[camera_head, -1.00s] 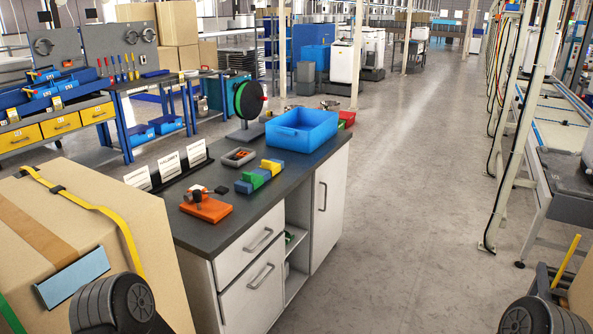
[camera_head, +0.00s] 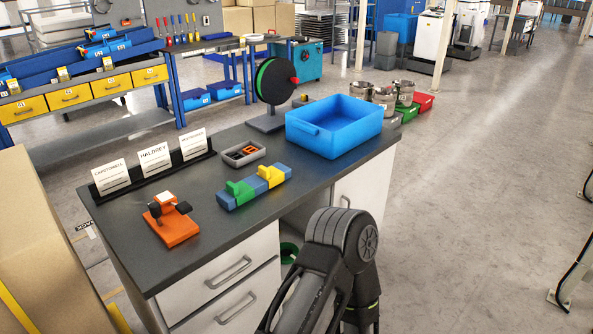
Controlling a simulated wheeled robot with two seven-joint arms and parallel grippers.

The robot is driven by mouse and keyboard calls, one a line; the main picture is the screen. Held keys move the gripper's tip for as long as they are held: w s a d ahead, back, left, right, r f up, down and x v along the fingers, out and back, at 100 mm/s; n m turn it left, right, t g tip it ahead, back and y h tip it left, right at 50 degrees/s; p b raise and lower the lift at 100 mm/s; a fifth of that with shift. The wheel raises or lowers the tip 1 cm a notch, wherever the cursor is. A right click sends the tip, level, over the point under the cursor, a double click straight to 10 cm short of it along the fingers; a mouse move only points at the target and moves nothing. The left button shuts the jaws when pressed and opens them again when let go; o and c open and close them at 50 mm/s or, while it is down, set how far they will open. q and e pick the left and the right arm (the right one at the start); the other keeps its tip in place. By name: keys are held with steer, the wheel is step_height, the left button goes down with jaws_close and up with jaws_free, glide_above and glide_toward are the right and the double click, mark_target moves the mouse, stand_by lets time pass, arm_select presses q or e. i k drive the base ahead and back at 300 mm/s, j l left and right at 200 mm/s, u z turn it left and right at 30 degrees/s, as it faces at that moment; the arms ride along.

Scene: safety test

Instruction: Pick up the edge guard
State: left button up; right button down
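I cannot tell for certain which thing is the edge guard. On the dark worktop (camera_head: 240,222) a small grey tray (camera_head: 243,153) holds small orange and black pieces. An orange block with a dark knob-like part (camera_head: 172,222) stands near the front left. A blue base with green and yellow blocks (camera_head: 254,186) lies right of it. One of my dark arm links rises at the bottom centre, in front of the cabinet. Neither gripper's fingers are in view.
A blue bin (camera_head: 335,126) stands on the right of the worktop, beside a black-and-green reel (camera_head: 272,82). White label cards (camera_head: 154,162) stand at the back left. A large cardboard box (camera_head: 45,250) is at the left.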

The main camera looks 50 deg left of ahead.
mark_target(243, 191)
steer(key=i+l+u, duration=0.1)
steer(key=i+u, duration=0.3)
steer(key=i+l+u, duration=0.2)
steer(key=i+u, duration=0.2)
steer(key=i+l+u, duration=0.65)
steer(key=u, duration=0.15)
steer(key=i+l+u, duration=0.15)
steer(key=l+u, duration=0.3)
steer(key=i+l+u, duration=0.15)
steer(key=l+u, duration=0.25)
steer(key=j, duration=0.1)
